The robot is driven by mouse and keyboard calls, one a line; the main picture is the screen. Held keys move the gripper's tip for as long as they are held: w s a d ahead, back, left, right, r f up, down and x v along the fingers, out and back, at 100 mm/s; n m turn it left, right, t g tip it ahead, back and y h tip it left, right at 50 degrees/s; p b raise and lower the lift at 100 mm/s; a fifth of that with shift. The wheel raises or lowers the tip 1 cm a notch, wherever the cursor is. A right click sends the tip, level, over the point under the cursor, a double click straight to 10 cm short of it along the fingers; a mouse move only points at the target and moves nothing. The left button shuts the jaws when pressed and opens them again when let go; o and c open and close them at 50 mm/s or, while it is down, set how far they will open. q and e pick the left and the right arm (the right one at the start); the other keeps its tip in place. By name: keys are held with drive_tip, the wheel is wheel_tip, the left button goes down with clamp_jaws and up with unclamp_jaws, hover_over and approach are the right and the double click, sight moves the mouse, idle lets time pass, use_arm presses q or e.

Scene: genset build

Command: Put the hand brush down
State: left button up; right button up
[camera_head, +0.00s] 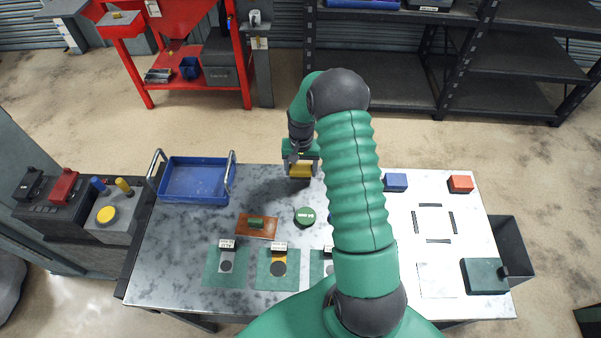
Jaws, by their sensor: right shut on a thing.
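My right gripper (298,158) hangs near the far edge of the marbled table (180,271), left of the green arm. It is shut on a yellow and dark thing, which looks like the hand brush (300,171). The brush is small and partly covered by the gripper. I cannot tell whether its underside touches the table. My left gripper is not in view.
A blue tray (197,181) with metal handles stands at the table's far left. A brown board (257,226), a round green-topped piece (305,216) and green mats (225,268) lie nearer. Blue (396,182) and red (460,184) blocks sit right. My arm hides the middle.

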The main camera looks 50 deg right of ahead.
sight(300, 176)
wheel_tip(300, 176, down, 3)
drive_tip(key=shift+r+p, duration=0.2)
drive_tip(key=shift+p, duration=0.2)
drive_tip(key=shift+f, duration=0.35)
drive_tip(key=shift+w+a, duration=0.1)
drive_tip(key=shift+a, duration=0.05)
drive_tip(key=shift+f, duration=0.1)
